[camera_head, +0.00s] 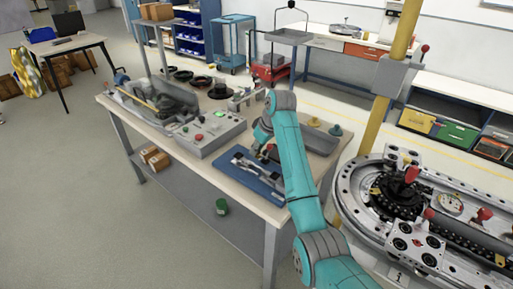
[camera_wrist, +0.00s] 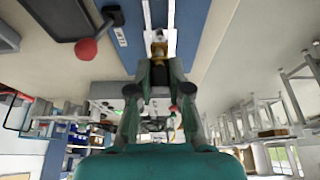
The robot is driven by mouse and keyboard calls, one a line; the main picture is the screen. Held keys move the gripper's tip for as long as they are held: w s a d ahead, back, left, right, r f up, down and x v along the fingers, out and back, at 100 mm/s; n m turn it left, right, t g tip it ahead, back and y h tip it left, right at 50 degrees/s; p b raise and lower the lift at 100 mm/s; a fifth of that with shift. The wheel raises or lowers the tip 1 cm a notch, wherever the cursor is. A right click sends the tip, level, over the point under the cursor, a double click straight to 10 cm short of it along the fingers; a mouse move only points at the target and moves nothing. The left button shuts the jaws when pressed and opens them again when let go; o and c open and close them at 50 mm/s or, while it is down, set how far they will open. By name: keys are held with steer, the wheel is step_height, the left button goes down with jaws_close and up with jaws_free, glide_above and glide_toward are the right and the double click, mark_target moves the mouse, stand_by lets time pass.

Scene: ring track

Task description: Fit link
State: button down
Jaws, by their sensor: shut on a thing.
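My gripper (camera_wrist: 160,105) is shut on a small dark part (camera_wrist: 159,78) with a brass-coloured end, seen between the fingers in the wrist view. I cannot tell for sure that this part is the link. In the head view my arm reaches over the workbench and hides most of the gripper. A blue tray (camera_head: 264,186) with grey metal pieces (camera_head: 243,161) lies below and beside the gripper; its blue surface also shows in the wrist view (camera_wrist: 133,15). The metal ring track (camera_head: 350,190) stands right of my arm, with a dark chain (camera_head: 398,197) and red knobs (camera_head: 410,174).
A grey control box (camera_head: 210,132) with red and green buttons stands left of the tray on the bench (camera_head: 185,147). A grey tray (camera_head: 318,140) lies behind my arm. A yellow post (camera_head: 376,125) rises by the track. The floor at left is mostly clear.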

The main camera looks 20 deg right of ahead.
mark_target(258, 157)
steer(key=shift+f, duration=2.7)
steer(key=shift+f, duration=1.1)
steer(key=c, duration=1)
jaws_free()
steer(key=v, duration=1.2)
